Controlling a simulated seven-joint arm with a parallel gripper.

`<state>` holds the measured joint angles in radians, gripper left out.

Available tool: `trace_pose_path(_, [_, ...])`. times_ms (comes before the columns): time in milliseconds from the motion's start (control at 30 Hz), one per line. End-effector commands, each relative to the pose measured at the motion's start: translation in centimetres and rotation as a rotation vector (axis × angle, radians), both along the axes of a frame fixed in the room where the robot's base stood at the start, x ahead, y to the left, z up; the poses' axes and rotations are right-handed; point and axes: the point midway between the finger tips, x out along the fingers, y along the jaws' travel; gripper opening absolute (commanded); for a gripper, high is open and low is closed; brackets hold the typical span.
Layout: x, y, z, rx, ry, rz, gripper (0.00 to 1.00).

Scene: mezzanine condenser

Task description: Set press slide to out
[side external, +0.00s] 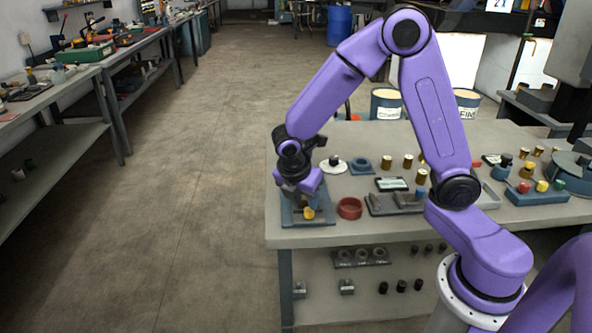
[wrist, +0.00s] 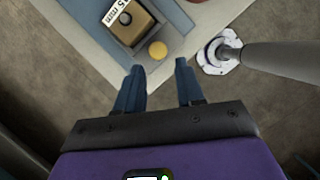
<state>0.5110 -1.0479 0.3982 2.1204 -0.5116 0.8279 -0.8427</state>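A blue-grey plate (side external: 296,216) lies at the left front corner of the bench, with a yellow knob (side external: 309,213) at its front. The wrist view shows the plate (wrist: 182,18), a brown block with a dark top (wrist: 130,24) and a white printed label, and the round yellow knob (wrist: 157,49) beside the block. Which part is the press slide, and its setting, I cannot tell. My gripper (side external: 305,197) is over the plate, close to the knob. In the wrist view its two blue fingers (wrist: 158,68) are apart with nothing between them; the knob appears just beyond the fingertips, contact not visible.
A red ring (side external: 350,208) and a grey fixture (side external: 394,204) stand right of the plate. A white disc (side external: 333,166) lies behind. Several brass cylinders and a blue button box (side external: 537,194) are farther right. The bench edge is close; open floor (side external: 190,200) lies left.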

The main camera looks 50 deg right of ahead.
Motion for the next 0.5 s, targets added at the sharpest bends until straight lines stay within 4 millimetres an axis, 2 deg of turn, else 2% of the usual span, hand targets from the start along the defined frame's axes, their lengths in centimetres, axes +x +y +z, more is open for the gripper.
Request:
trace_pose_path(300, [-0.5,2.7,6.3,0.005,-0.004,0.002,0.38])
trace_pose_path(500, [-0.8,3.9,9.4,0.003,-0.001,0.002,0.38])
